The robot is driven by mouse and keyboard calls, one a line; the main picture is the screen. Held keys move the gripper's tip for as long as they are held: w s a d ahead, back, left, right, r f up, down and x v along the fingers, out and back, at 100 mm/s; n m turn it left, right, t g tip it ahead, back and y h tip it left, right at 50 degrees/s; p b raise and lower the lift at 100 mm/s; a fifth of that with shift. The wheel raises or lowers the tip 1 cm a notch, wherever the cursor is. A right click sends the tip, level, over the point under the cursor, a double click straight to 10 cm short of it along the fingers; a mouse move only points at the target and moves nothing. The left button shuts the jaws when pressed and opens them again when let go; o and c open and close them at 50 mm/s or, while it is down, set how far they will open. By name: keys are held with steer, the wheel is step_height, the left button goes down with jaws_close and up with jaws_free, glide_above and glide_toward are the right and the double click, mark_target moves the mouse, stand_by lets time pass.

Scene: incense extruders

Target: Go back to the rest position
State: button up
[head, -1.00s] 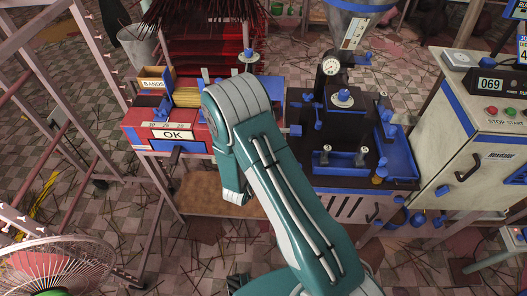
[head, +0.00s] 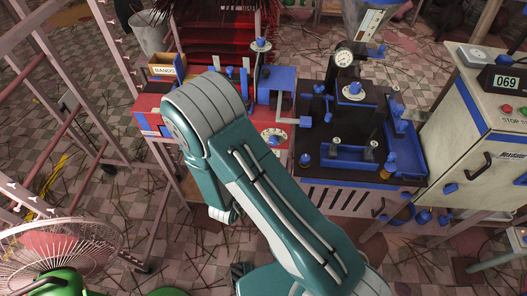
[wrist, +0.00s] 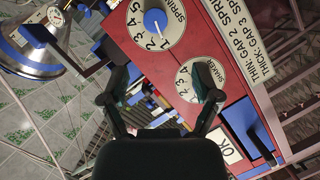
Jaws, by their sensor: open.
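My gripper (wrist: 160,97) is open and empty in the wrist view, its two dark fingers spread apart. Beyond the fingers is a red machine panel (wrist: 185,75) with a white dial marked SPRING (wrist: 157,20), a second dial (wrist: 195,78), an OK label (wrist: 224,146) and a blue part (wrist: 248,132). The fingertips overlap the panel in the picture; I see no grip on anything. In the head view my green and grey arm rises from the bottom, bends at the top and folds down in front of the red machine (head: 152,103). The fingers are hidden there.
A dark-topped station with a gauge (head: 344,58) and blue trays (head: 345,158) stands right of my arm. A pale cabinet showing 069 (head: 507,82) is at far right. A fan (head: 60,255) and metal racks (head: 75,95) are at left. Sticks litter the tiled floor.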

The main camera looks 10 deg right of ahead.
steer(key=shift+s+a+r, duration=0.15)
steer(key=shift+s+a, duration=0.15)
steer(key=shift+s, duration=0.25)
steer(key=w+a+r+m+g+y, duration=0.1)
steer(key=w+a+r+y, duration=0.1)
steer(key=r+y, duration=0.5)
steer(key=w+a+r+m+g+y, duration=0.1)
steer(key=a+r+m+y, duration=0.15)
steer(key=r, duration=0.85)
steer(key=s+d+r+g, duration=0.2)
steer(key=s+d+r, duration=0.3)
steer(key=s, duration=0.5)
steer(key=s+d+r+g, duration=0.2)
steer(key=s+d+r, duration=0.4)
steer(key=s, duration=0.5)
steer(key=shift+d+r+g, duration=0.2)
steer(key=shift+d+g, duration=0.2)
steer(key=shift+d, duration=0.25)
